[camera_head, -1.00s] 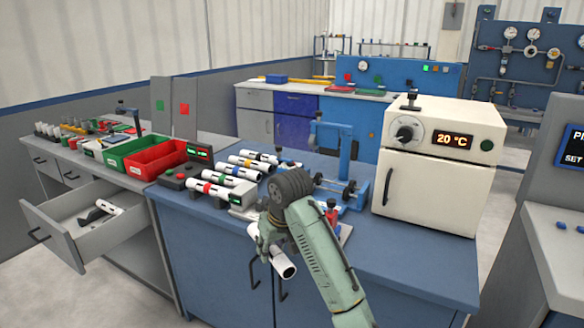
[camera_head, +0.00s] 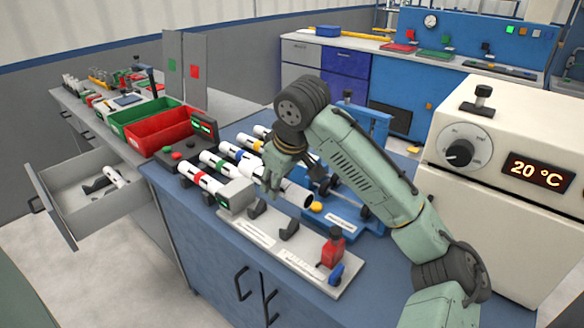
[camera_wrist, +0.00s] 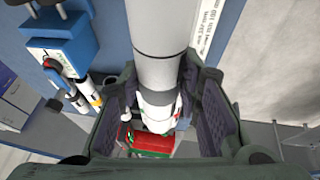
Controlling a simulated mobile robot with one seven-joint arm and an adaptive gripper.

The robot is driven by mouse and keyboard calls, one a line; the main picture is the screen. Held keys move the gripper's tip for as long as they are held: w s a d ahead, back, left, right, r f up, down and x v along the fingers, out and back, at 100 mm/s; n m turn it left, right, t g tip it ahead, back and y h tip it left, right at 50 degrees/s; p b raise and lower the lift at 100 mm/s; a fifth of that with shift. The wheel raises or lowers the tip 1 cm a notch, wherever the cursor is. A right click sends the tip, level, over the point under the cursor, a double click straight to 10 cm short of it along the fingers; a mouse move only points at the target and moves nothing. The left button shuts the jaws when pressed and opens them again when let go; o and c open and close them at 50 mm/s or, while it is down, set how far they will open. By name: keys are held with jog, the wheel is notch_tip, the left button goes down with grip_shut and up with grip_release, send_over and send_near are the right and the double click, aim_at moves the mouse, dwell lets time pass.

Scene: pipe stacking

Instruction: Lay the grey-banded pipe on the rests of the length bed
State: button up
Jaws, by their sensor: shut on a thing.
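My gripper (camera_head: 274,180) is shut on a white pipe (camera_head: 297,194), which it holds above the length bed (camera_head: 262,236). The bed is a pale plate with black rests (camera_head: 289,229), a grey block (camera_head: 237,195) at its left end and red and blue parts at its right. The pipe's near open end points to the right; my fingers hide its middle. In the wrist view the pipe (camera_wrist: 160,25) runs between both fingers and shows a grey band (camera_wrist: 162,72). The pipe appears raised above the rests; the exact gap cannot be told.
Several colour-banded pipes, including a red-banded one (camera_head: 200,179), lie left of the bed. A blue stand (camera_head: 345,210) is behind it and a cream oven (camera_head: 500,190) is at the right. Green (camera_head: 135,117) and red (camera_head: 165,143) bins stand at the left. A drawer (camera_head: 85,200) is open.

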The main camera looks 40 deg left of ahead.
aim_at(286, 195)
jog(key=shift+s+f+b, duration=0.15)
jog(key=shift+f+b, duration=0.55)
jog(key=shift+b, duration=0.05)
notch_tip(286, 195, down, 4)
jog(key=b, duration=0.3)
jog(key=shift+f+b, duration=0.1)
jog(key=shift+b, duration=0.3)
jog(key=shift+f+b, duration=0.6)
jog(key=shift+f, duration=1.05)
jog(key=shift+f, duration=0.5)
jog(key=o, duration=1.3)
jog(key=shift+r, duration=0.1)
jog(key=v, duration=1.1)
jog(key=shift+d+r, duration=0.2)
jog(key=shift+r, duration=0.2)
jog(key=shift+f, duration=0.1)
